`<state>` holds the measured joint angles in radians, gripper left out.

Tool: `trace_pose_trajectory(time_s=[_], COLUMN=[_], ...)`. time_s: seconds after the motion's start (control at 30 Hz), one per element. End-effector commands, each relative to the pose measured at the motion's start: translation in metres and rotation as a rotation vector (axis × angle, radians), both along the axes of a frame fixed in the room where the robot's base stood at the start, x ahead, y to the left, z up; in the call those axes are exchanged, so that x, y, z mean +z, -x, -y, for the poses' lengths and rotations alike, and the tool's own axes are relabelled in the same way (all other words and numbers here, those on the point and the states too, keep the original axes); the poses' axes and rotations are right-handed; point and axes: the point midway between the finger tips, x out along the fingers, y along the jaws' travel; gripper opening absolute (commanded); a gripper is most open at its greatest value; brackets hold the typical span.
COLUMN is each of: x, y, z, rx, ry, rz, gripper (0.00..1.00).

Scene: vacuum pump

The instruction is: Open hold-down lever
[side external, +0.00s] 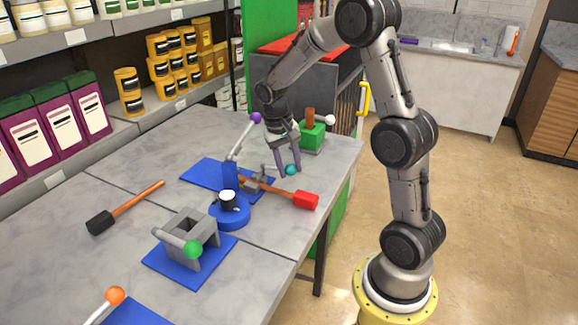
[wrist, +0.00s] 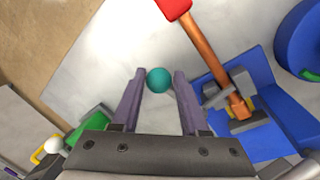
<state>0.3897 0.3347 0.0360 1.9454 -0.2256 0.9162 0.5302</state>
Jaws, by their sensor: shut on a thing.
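My gripper (side external: 289,173) is low over the worktop, fingers pointing down, beside a small grey clamp (side external: 257,181) on a blue base plate (side external: 203,173). A teal ball knob (side external: 291,170) sits between the fingertips. In the wrist view, my gripper (wrist: 160,76) has one finger on each side of the teal knob (wrist: 160,80) and is shut on it. The lever arm behind the knob is mostly hidden. The grey clamp (wrist: 247,120) also shows in the wrist view, with a wooden handle lying across it.
A red-headed hammer (side external: 305,200) lies beside the gripper. A purple-knobbed lever (side external: 255,118), a blue round part (side external: 230,213), a green-knobbed grey fixture (side external: 187,235) and a green block (side external: 312,135) stand nearby. A black-headed mallet (side external: 100,222) lies left. The worktop's right edge is close.

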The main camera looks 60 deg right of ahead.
Motion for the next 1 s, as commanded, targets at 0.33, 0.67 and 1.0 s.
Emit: trace_pose_trajectory(time_s=[0.33,0.67,1.0], x=[0.003,0.003,0.003], y=[-0.008,-0.02,-0.037], z=[0.019,0.038,0.051], rx=[0.214,0.527,0.834], ry=[0.011,0.011,0.009], rz=[0.016,0.015,0.015], gripper=[0.0,0.0,0.0])
